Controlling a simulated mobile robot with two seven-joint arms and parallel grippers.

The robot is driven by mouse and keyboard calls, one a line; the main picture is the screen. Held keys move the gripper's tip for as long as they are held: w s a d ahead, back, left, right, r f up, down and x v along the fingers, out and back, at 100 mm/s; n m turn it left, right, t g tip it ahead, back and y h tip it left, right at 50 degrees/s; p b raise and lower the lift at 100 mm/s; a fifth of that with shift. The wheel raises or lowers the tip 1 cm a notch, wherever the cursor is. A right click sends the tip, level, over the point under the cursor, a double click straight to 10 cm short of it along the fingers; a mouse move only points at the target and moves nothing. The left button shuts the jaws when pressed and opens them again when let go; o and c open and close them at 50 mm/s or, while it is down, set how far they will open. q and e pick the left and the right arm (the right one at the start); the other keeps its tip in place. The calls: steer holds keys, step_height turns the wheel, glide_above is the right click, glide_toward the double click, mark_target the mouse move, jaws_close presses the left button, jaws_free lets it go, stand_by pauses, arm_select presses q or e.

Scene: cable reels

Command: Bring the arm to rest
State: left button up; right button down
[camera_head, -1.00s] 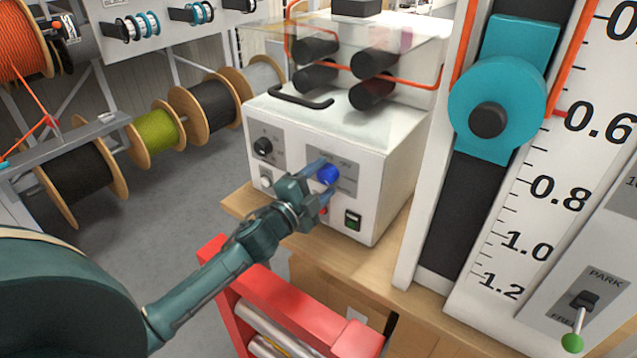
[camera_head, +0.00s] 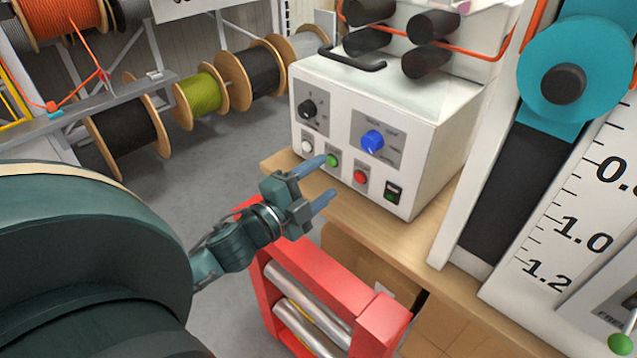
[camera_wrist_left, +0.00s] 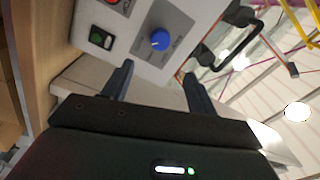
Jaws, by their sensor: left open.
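My left gripper (camera_head: 323,180) is open and empty, its two blue-grey fingers spread in front of the white control box. In the head view its upper fingertip appears close to the green button (camera_head: 333,160), but I cannot tell the gap. The box's blue knob (camera_head: 372,141) sits higher on the front panel, clear of the fingers. In the left wrist view the spread fingers (camera_wrist_left: 157,85) point towards the box, with the blue knob (camera_wrist_left: 160,40) beyond them. My right gripper is not in view.
The white control box (camera_head: 450,130) stands on a wooden bench (camera_head: 375,235). A red roller frame (camera_head: 380,325) is below my left gripper. A tall scale with a teal slider (camera_head: 540,75) stands at right. Cable reels (camera_head: 205,95) line the back left, with free floor before them.

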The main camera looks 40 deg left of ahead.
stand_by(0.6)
arm_select(q)
steer(key=s+f+n+g+y, duration=0.5)
steer(key=s+f+n+g, duration=0.15)
steer(key=f+n, duration=0.35)
steer(key=s+d+f+n+g+h, duration=0.4)
steer(key=s+d+g, duration=0.45)
steer(key=s, duration=0.45)
steer(key=w+d+f+m+t+h, duration=0.1)
steer(key=w+d+f+t, duration=0.5)
steer(key=f+t, duration=0.1)
steer(key=shift+w+d+f+h, duration=0.25)
steer(key=shift+f+h, duration=0.05)
steer(key=shift+h, duration=0.1)
